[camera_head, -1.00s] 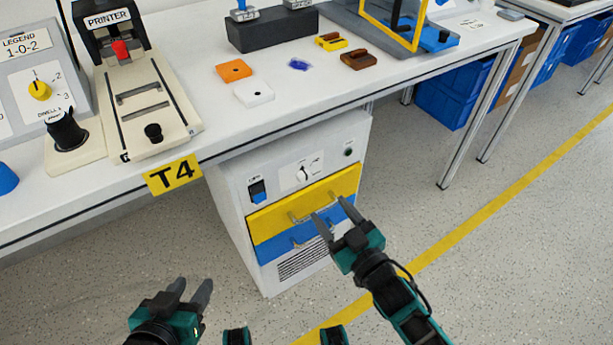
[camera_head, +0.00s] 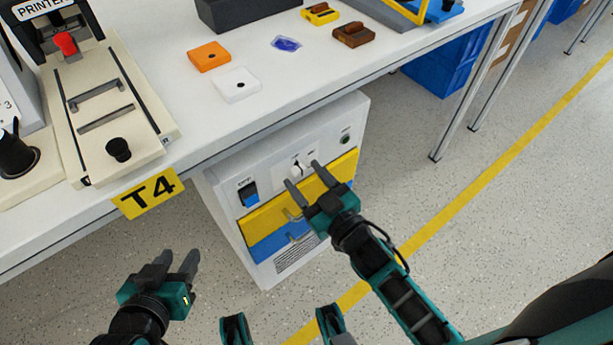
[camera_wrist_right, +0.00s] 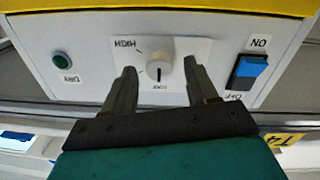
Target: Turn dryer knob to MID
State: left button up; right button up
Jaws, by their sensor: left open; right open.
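The dryer (camera_head: 222,203) is a white cabinet under the table, with a yellow drawer (camera_head: 262,218) and a blue drawer below it. Its white knob (camera_head: 297,168) sits on the front panel. In the right wrist view the knob (camera_wrist_right: 159,71) lies between and beyond my fingertips, with a dark pointer line and the label HIGH beside it. My right gripper (camera_head: 303,180) is open in front of the knob; it also shows in the right wrist view (camera_wrist_right: 160,82). I cannot tell whether the fingers touch the knob. My left gripper (camera_head: 177,262) is open and empty over the floor.
A blue rocker switch (camera_head: 249,194) is left of the knob and a green DRY button (camera_head: 345,139) is right of it. The table edge (camera_head: 230,145) with the T4 sign (camera_head: 148,193) overhangs the dryer.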

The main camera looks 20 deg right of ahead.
jog(key=shift+c, duration=0.4)
jog(key=c, duration=1)
